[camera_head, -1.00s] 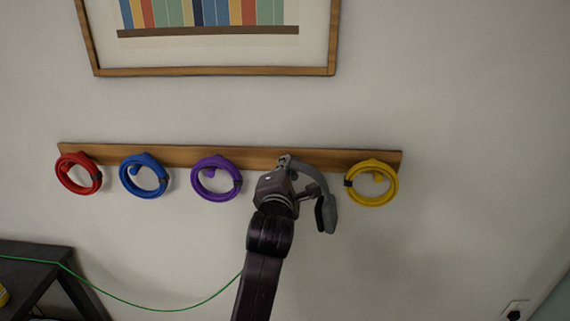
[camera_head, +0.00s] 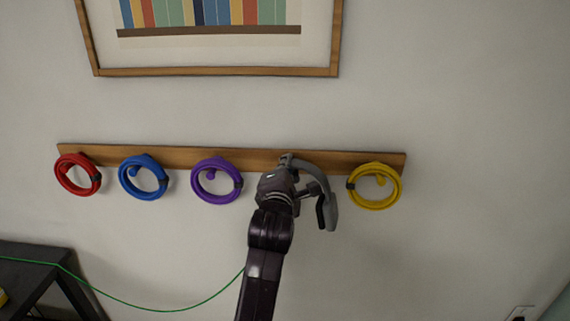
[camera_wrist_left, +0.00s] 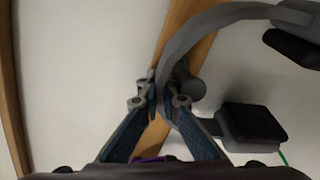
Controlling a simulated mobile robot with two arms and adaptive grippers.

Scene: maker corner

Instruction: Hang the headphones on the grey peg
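The grey headphones (camera_head: 319,178) are at the wooden peg rail (camera_head: 262,160), between the purple coil and the yellow coil. My left gripper (camera_head: 290,170) is shut on their headband, its arm reaching up from below. In the left wrist view the fingertips (camera_wrist_left: 159,98) pinch the curved grey headband (camera_wrist_left: 205,27), with dark ear pads on the right. A grey rounded stub, which looks like the grey peg (camera_wrist_left: 192,88), shows right beside the headband. Whether the band rests on it I cannot tell. My right gripper is not in view.
Red (camera_head: 78,175), blue (camera_head: 143,177), purple (camera_head: 216,181) and yellow (camera_head: 374,186) coils hang along the rail. A framed picture (camera_head: 205,72) is above. A dark table (camera_head: 35,270) with a green cable (camera_head: 150,308) stands lower left.

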